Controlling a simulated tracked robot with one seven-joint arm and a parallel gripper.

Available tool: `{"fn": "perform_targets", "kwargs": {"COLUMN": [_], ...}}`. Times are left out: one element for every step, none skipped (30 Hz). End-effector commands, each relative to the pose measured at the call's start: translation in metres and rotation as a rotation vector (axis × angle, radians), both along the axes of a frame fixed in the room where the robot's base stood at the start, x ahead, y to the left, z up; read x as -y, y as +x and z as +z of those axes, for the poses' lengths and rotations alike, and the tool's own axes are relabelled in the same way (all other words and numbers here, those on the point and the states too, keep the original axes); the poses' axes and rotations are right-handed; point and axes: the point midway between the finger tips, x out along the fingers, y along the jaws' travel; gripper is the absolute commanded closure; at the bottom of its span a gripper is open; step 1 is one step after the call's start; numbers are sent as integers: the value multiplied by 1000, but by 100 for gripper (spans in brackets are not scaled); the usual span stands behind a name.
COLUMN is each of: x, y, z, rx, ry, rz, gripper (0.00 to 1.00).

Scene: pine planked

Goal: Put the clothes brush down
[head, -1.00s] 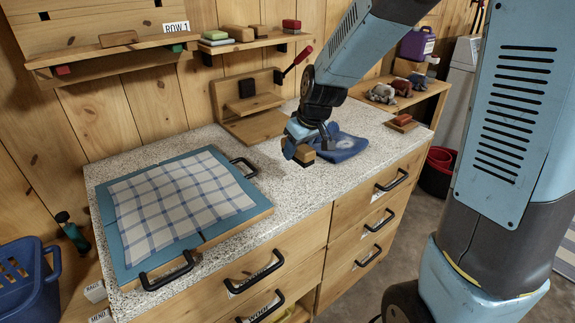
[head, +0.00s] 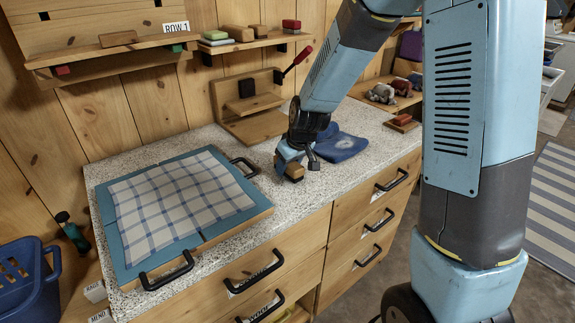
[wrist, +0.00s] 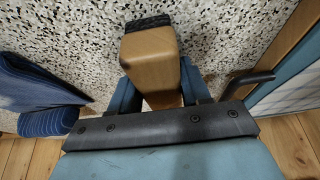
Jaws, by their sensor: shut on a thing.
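The clothes brush is a light wooden block with dark bristles (wrist: 150,58), held between the fingers of my gripper (wrist: 158,98) in the wrist view. I cannot tell whether the brush touches the counter. My gripper is shut on the brush, left of a folded blue cloth (head: 340,146).
A tray with a blue mat and checked cloth (head: 172,197) lies left of my gripper, with black handles. A wooden stand (head: 256,127) is behind. Speckled counter is free between tray and gripper.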

Motion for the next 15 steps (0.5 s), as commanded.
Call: {"fn": "perform_targets", "kwargs": {"x": [0, 0, 0, 0, 0, 0, 0, 0, 0, 0, 0, 0, 0, 0, 0], "y": [0, 0, 0, 0, 0, 0, 0, 0, 0, 0, 0, -1, -1, -1, -1], "z": [0, 0, 0, 0, -1, -2, -3, -3, -4, -4, -4, -4, -5, -5, -5], "rx": [0, 0, 0, 0, 0, -1, -1, -1, -2, -1, -2, -2, -3, -3, -4], "ry": [0, 0, 0, 0, 0, -1, -1, 0, 0, 0, 0, 0, -1, -1, -1], "rz": [0, 0, 0, 0, 0, 0, 0, 0, 0, 0, 0, 0, 0, 0, 1], "gripper": [78, 78, 78, 78, 78, 78, 78, 78, 78, 50, 47, 44, 41, 38, 34]}}
